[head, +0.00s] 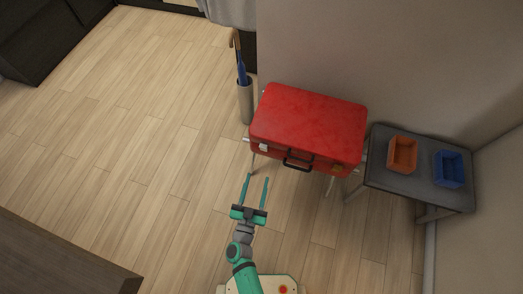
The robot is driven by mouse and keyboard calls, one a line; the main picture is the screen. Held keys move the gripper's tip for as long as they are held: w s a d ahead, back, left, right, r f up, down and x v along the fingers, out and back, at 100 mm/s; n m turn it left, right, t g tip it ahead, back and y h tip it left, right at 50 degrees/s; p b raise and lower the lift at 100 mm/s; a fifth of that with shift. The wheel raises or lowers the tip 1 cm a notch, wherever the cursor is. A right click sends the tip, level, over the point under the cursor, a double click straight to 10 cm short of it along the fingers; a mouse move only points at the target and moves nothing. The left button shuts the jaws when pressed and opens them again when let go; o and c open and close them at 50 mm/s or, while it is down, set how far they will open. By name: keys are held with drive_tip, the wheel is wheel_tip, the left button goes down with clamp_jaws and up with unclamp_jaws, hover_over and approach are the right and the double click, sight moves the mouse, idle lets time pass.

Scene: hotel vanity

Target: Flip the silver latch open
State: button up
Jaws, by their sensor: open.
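A red suitcase (308,120) lies flat and closed on a stand against the wall. Its black handle (298,164) is in the middle of the front side. A small pale, silver-looking latch (263,147) is on the front side near the left corner. A darker brass-coloured latch (337,167) is near the right corner. Whether either latch is open or shut is too small to tell. My gripper (258,177) is open and empty, with its two teal fingers pointing toward the suitcase's front left. It appears in front of the silver latch, apart from it.
A grey table (383,174) stands right of the suitcase, bearing an orange bin (403,154) and a blue bin (449,168). An umbrella holder (245,103) stands close to the suitcase's left. Dark furniture (60,262) fills the lower left corner. The wooden floor (140,140) at left is clear.

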drive_tip(key=g+h, duration=0.1)
approach(263, 148)
drive_tip(key=shift+m, duration=0.3)
drive_tip(key=x, duration=0.8)
drive_tip(key=shift+w, duration=0.35)
drive_tip(key=shift+c, duration=0.3)
drive_tip(key=c, duration=1)
